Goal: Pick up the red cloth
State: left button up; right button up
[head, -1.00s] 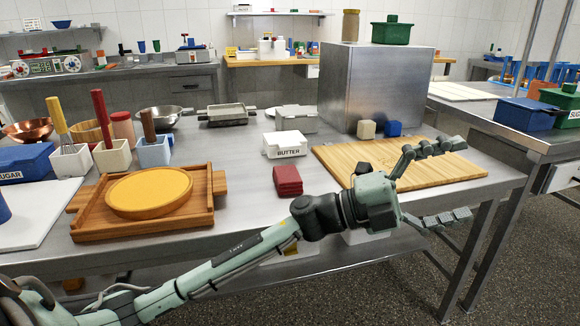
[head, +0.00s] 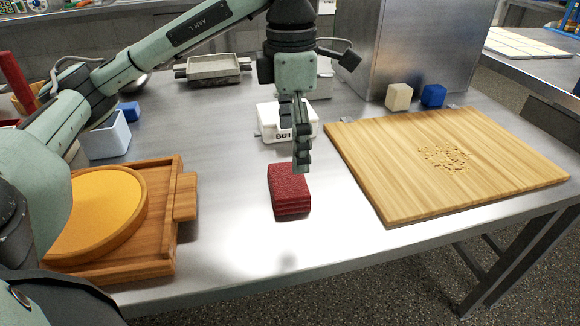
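The red cloth (head: 289,193) lies folded in a small stack on the metal table, at the middle of the head view. My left arm comes in from the left, and my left gripper (head: 301,168) points straight down at the cloth's far edge. Its fingertips overlap the back of the cloth in the picture; I cannot tell whether they touch it. The fingers show nearly edge-on, one in front of the other, so their gap is hidden. My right gripper is not in view.
A white butter box (head: 270,122) stands just behind the gripper. A wooden board (head: 385,150) with crumbs lies at right, a wooden tray (head: 160,240) with a round yellow-topped piece at left. The table in front of the cloth is clear.

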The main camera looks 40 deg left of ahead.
aim_at(288, 179)
pick_arm(q)
jog(key=shift+w+a+f, duration=0.1)
jog(key=shift+a+f, duration=0.1)
jog(key=shift+a, duration=0.2)
jog(key=f, duration=0.3)
jog(key=shift+s+f, duration=0.25)
jog(key=shift+f, duration=0.15)
notch_tip(288, 179, down, 2)
jog(key=shift+a+f, duration=0.1)
jog(key=shift+f, duration=0.55)
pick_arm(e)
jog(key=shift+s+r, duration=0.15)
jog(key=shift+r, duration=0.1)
pick_arm(q)
jog(key=c, duration=0.9)
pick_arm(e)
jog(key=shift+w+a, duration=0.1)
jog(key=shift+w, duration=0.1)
pick_arm(q)
jog(key=shift+r, duration=0.1)
